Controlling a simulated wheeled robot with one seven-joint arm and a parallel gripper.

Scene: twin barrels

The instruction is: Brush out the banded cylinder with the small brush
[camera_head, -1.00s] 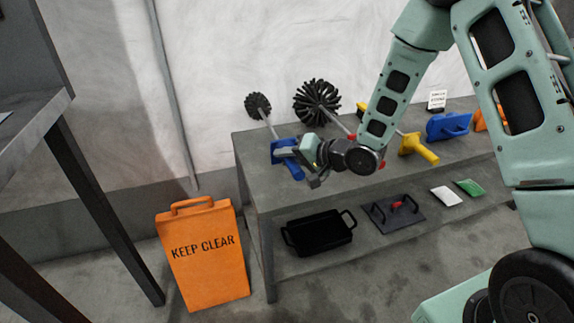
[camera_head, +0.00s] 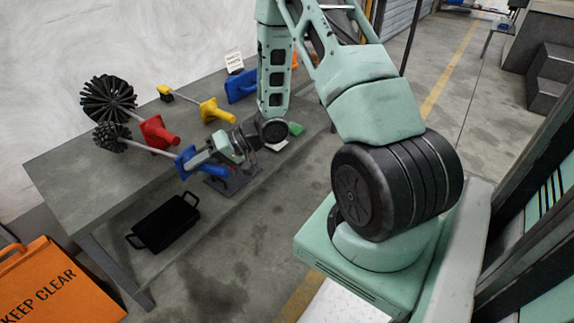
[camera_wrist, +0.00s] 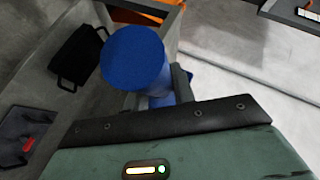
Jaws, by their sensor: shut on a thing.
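The small brush has a round black bristle head (camera_head: 112,137), a thin pale shaft and a blue handle (camera_head: 217,171). My gripper (camera_head: 200,160) is shut on the blue handle by its guard, at the front edge of the bench. In the wrist view the round blue handle end (camera_wrist: 135,52) stands in front of my gripper, whose dark finger (camera_wrist: 183,84) lies against it. Whether the brush touches the bench top I cannot tell. No banded cylinder can be made out in these views.
A larger black brush (camera_head: 108,98) with a red handle (camera_head: 157,132) and a yellow-handled brush (camera_head: 217,111) lie on the grey bench (camera_head: 60,165). A black tray (camera_head: 165,222) is on its lower shelf. An orange KEEP CLEAR board (camera_head: 60,285) stands left. Open floor lies right.

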